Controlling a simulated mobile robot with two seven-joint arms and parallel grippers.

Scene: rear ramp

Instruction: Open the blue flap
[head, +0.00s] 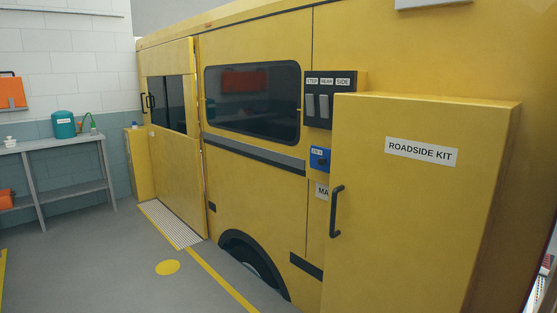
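A small blue flap (317,165) is on the yellow van's side, left of the roadside kit cabinet and below the black switch panel. It carries a small white label whose text is too small to read surely. It looks closed, with its face flat to the van side. The cabinet stands close on its right. Neither of my grippers is in view.
The yellow roadside kit cabinet (410,215) with a dark handle (336,211) juts out at the right. A switch panel (331,100) sits above the flap. A step (170,224) lies below the van door. A workbench (60,145) stands at left; the grey floor is clear.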

